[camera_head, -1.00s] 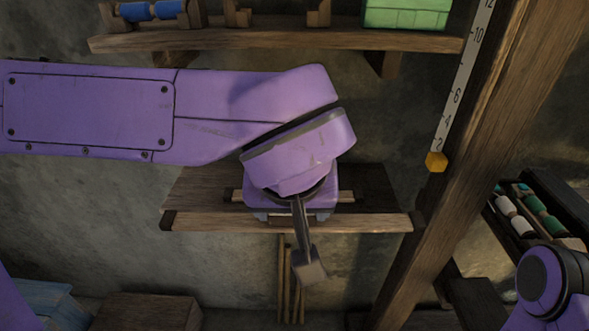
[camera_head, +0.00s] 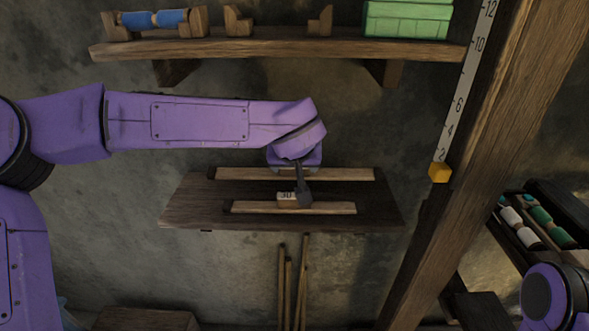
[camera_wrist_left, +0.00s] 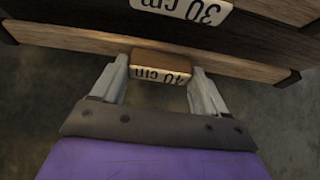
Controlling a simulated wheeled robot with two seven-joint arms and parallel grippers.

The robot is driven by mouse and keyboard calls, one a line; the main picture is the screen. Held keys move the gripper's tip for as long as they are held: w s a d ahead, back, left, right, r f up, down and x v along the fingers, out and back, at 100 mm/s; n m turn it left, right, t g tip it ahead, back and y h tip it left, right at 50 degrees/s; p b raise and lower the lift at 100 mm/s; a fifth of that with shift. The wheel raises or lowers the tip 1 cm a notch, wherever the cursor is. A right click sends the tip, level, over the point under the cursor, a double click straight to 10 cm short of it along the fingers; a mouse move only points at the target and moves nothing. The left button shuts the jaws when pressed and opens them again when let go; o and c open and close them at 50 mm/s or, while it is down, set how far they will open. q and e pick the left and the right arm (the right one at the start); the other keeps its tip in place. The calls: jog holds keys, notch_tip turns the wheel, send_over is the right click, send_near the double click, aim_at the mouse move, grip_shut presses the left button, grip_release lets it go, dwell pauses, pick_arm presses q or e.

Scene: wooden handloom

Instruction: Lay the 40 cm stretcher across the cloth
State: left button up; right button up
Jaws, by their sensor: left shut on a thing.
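The 40 cm stretcher (camera_head: 235,174) is a light wooden bar with dark ends at the back edge of a dark wooden shelf. Its "40 cm" label block (camera_wrist_left: 160,67) sits between the two fingers of my left gripper (camera_wrist_left: 160,80) in the left wrist view. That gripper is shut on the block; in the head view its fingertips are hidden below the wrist. I cannot tell whether the bar touches the shelf. The shorter 30 cm stretcher (camera_head: 335,208) lies in front, parallel, with its label upward. The cloth is not in view. My right gripper is not in view.
The dark shelf (camera_head: 190,205) holds the 30 cm stretcher. A thick wooden post (camera_head: 455,170) with a ruler stands to the right. Thin rods (camera_head: 302,275) lean on the wall below.

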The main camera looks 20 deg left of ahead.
pick_arm(q)
jog(key=g+p, duration=0.1)
jog(key=w+f+g+p, duration=0.1)
jog(key=p, duration=0.1)
jog(key=w+g+h+p, duration=0.1)
jog(key=shift+a+f, duration=0.25)
jog(key=shift+f+p, duration=0.3)
jog(key=shift+s+f, duration=0.15)
jog(key=shift+f, duration=0.15)
jog(key=o, duration=1.1)
jog(key=shift+o, duration=0.2)
